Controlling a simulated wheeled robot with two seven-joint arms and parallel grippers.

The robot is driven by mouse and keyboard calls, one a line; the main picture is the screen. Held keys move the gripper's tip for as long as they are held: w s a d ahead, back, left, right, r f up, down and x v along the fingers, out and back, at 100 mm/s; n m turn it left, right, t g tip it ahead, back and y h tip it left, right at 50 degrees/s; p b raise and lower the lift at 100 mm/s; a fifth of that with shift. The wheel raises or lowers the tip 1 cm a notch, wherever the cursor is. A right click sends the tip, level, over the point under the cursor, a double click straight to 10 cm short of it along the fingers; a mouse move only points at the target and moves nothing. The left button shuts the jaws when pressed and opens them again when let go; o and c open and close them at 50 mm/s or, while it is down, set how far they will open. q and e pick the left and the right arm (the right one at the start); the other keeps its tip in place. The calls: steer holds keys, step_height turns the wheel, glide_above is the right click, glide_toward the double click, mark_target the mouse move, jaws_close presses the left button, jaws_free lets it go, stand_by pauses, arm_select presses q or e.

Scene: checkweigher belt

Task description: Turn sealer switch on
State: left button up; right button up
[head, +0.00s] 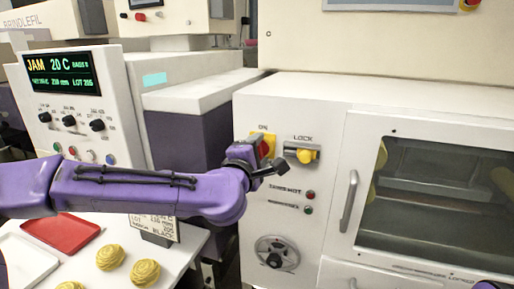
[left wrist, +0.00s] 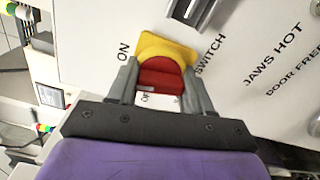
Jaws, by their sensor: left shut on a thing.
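The sealer switch is a red knob on a yellow plate. In the head view the switch (head: 268,143) is on the white sealer's front, mostly behind my left gripper (head: 257,152). In the left wrist view the red knob (left wrist: 160,76) sits between the two grey fingers of the left gripper (left wrist: 162,84), which are shut on it. A white mark on the knob lies beside a partly hidden label starting with "O". The "ON" label (left wrist: 123,49) is clear of the fingers. My right gripper is not in view.
A yellow lock knob (head: 306,155) is just right of the switch. Indicator lamps (head: 310,195) and a handwheel (head: 276,253) are below. The sealer's windowed door has a handle (head: 349,201). A red tray (head: 62,234) and yellow pastries (head: 145,272) are on the white table at lower left.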

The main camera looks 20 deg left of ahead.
arm_select(q)
steer(key=shift+m+p, duration=0.3)
steer(key=shift+m, duration=0.8)
steer(key=o, duration=1)
steer(key=shift+o, duration=0.2)
steer(key=shift+s, duration=0.25)
steer(key=s+b, duration=0.2)
steer(key=s, duration=0.8)
steer(key=shift+a+b, duration=0.15)
steer(key=shift+b, duration=0.15)
